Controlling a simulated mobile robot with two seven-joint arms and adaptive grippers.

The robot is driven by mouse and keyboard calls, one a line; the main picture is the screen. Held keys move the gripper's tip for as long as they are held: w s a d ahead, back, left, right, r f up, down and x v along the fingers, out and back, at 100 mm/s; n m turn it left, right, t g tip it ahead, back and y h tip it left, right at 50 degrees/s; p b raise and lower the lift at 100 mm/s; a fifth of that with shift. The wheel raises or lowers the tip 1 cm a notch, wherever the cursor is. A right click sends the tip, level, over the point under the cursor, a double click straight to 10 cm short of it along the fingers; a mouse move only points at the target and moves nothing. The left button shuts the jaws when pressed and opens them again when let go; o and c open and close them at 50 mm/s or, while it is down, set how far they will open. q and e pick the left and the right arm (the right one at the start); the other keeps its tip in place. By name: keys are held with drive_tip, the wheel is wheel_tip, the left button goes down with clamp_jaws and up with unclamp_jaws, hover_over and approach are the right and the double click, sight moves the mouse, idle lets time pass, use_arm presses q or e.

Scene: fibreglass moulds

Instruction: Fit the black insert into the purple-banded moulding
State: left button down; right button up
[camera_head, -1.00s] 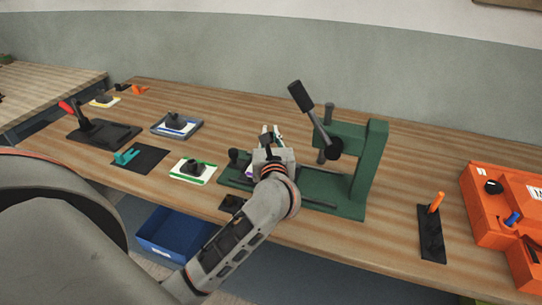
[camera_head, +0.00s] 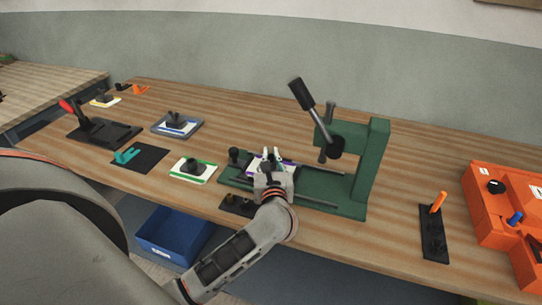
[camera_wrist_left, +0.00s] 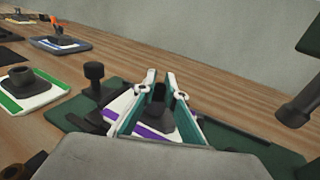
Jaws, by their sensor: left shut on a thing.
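The white moulding with a purple band (camera_head: 256,171) lies on the bed of the green press. It also shows in the wrist view (camera_wrist_left: 148,134). My left gripper (camera_head: 271,156) is over it, its fingers shut on the black insert (camera_wrist_left: 160,115). In the wrist view the insert stands upright between the fingertips, with its wide dark base at the moulding. The fingers hide part of both, so I cannot tell whether the insert is seated. My right gripper is not in view.
The green press (camera_head: 374,165) with its black-knobbed lever stands right of the gripper. A green-banded moulding (camera_head: 208,176) with a black part lies left. A blue bin (camera_head: 172,235) is below the bench edge. An orange case (camera_head: 505,210) is at far right.

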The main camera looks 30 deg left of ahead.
use_arm(q)
drive_tip(key=c, duration=2.1)
unclamp_jaws()
drive_tip(key=shift+f, duration=0.1)
drive_tip(key=b+v, duration=0.1)
drive_tip(key=v, duration=1.1)
